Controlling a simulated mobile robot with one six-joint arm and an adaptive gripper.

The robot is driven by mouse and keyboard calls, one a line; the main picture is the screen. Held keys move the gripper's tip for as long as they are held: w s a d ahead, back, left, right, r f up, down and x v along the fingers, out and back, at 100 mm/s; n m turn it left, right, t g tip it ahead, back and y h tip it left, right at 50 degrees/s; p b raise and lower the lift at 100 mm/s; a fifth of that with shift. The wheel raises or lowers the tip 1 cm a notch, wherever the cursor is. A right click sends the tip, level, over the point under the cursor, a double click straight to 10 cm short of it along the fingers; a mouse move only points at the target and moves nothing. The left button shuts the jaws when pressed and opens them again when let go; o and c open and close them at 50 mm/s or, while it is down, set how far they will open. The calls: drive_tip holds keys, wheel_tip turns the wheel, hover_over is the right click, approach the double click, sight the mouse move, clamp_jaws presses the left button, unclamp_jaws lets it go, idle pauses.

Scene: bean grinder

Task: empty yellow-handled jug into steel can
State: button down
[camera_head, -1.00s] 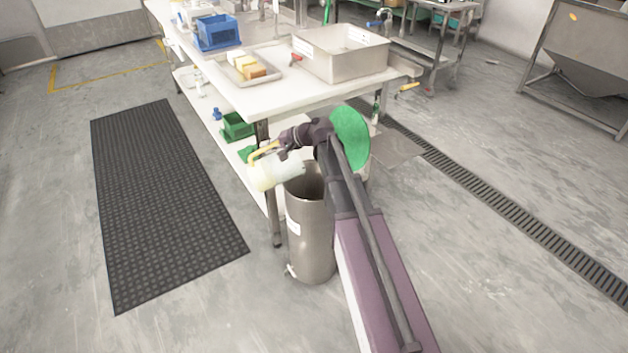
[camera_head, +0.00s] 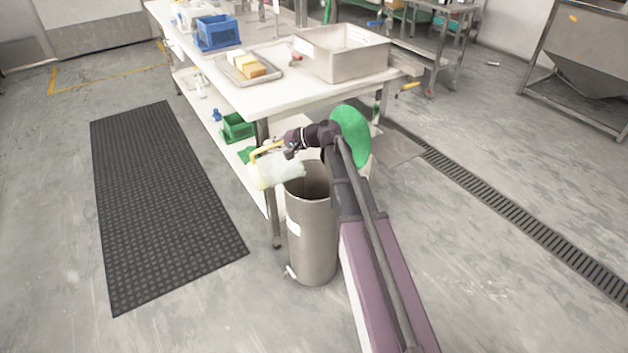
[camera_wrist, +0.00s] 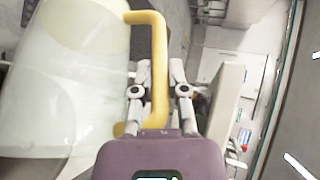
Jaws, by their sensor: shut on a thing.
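The jug (camera_head: 277,172) is pale and translucent with a yellow handle (camera_head: 265,150). It is tipped well over, its mouth end toward the right, above the left rim of the steel can. In the wrist view the jug body (camera_wrist: 62,85) fills the left side and its yellow handle (camera_wrist: 159,70) runs between my fingers. My gripper (camera_wrist: 160,88) is shut on that handle; it also shows in the head view (camera_head: 290,143). The steel can (camera_head: 312,240) stands upright on the floor, open at the top. Its inside is dark and I cannot tell what it holds. No stream is clearly visible.
A white worktable (camera_head: 265,97) stands just behind the can, with a steel bin (camera_head: 340,55), a tray with blocks (camera_head: 248,75) and a blue crate (camera_head: 216,33). A black mat (camera_head: 160,200) lies to the left. A floor drain (camera_head: 500,200) runs at the right.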

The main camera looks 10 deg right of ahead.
drive_tip(key=shift+d+r+y+b, duration=0.3)
drive_tip(key=shift+d+y, duration=0.1)
drive_tip(key=shift+d, duration=0.45)
drive_tip(key=shift+d+r+y+b, duration=0.2)
drive_tip(key=shift+d+r+y, duration=0.15)
drive_tip(key=shift+d, duration=0.55)
drive_tip(key=shift+d+f+m+t+y+b, duration=0.2)
drive_tip(key=shift+d+y+b, duration=0.25)
drive_tip(key=shift+b, duration=0.35)
drive_tip(key=shift+d+f+m+t+y+b, duration=0.1)
drive_tip(key=shift+d+m+t+y+b, duration=0.3)
drive_tip(key=shift+b, duration=0.35)
drive_tip(key=shift+s+d+r+t+y+b, duration=0.1)
drive_tip(key=shift+d+r+t+y+b, duration=0.15)
drive_tip(key=shift+d+b, duration=0.3)
drive_tip(key=shift+d+r+t+y+b, duration=0.15)
drive_tip(key=shift+d+y+b, duration=0.25)
drive_tip(key=shift+d, duration=0.2)
drive_tip(key=r, duration=0.1)
drive_tip(key=r+p, duration=0.2)
drive_tip(key=shift+d+r+m+y, duration=0.1)
drive_tip(key=shift+d+m+y, duration=0.15)
drive_tip(key=shift+d+m, duration=0.15)
